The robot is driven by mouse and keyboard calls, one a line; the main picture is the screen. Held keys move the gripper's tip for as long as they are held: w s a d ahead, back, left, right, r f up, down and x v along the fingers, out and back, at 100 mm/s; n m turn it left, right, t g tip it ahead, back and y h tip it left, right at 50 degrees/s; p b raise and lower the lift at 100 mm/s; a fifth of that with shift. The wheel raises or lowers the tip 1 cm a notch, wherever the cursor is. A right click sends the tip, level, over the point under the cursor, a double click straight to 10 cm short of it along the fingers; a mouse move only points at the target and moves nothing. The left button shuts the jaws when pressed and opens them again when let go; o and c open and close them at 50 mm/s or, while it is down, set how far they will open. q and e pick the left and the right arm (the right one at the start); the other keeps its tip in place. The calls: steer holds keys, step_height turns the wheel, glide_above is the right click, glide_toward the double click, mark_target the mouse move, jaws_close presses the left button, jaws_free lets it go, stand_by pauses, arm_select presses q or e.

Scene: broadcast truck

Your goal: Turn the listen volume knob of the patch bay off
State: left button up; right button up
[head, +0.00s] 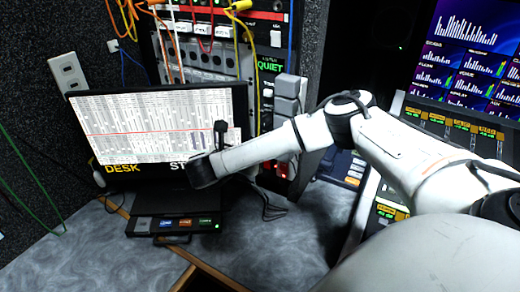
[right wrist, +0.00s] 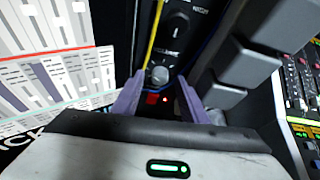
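In the right wrist view, a round grey knob (right wrist: 159,76) sits on a black panel, under partly readable white lettering. A small red light glows below it. My right gripper (right wrist: 160,80) is open, with its two purple fingers on either side of the knob as seen from this camera. I cannot tell whether they touch it. In the head view my right arm reaches left in front of the patch bay rack (head: 200,62), ending near the monitor; its fingers do not show clearly there. The knob cannot be made out in the head view. My left gripper is not in view.
A monitor (head: 150,120) stands left of the rack, with a small button box (head: 175,225) in front. Yellow, red, orange and blue cables hang from the rack. Grey blocks (head: 288,95) stick out beside it. A mixing console (head: 460,130) is at right. The grey desk is mostly clear.

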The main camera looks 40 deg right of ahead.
jaws_close()
